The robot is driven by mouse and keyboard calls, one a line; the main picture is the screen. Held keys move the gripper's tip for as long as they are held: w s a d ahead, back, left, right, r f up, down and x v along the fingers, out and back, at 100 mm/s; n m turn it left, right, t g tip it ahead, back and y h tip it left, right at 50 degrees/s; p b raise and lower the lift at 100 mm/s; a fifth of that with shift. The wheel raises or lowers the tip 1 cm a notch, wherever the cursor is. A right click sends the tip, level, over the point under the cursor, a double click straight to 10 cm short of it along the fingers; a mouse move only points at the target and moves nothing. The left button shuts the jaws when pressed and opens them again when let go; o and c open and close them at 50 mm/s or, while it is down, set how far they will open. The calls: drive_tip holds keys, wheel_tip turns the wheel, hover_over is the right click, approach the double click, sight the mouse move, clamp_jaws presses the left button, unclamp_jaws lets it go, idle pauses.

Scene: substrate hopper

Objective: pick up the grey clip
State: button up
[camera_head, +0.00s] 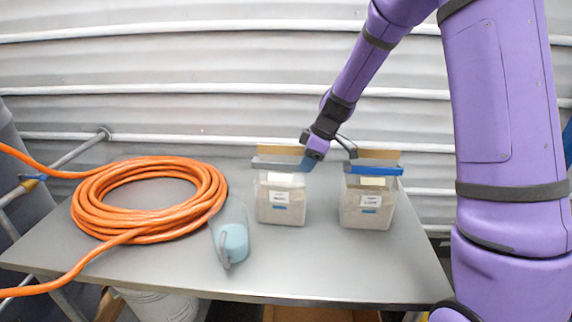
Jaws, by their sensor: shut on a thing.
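The grey clip (272,164) is a long narrow bar at the top of the left clear bag (268,212), which stands on the table and holds pale material. My gripper (308,161) is at the right end of the grey clip and shut on it. The fingertips are small and partly hidden, and I cannot tell whether the clip still touches the bag. A blue clip (388,171) lies across the top of the right clear bag (382,213), a little to the right of my gripper.
The grey table (320,262) has a coil of orange hose (88,217) on its left and a light-blue object (234,240) near the front. A corrugated wall (220,70) stands behind. The table's front middle is clear.

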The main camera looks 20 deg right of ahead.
wheel_tip(320, 180, up, 17)
idle(1.5)
idle(0.4)
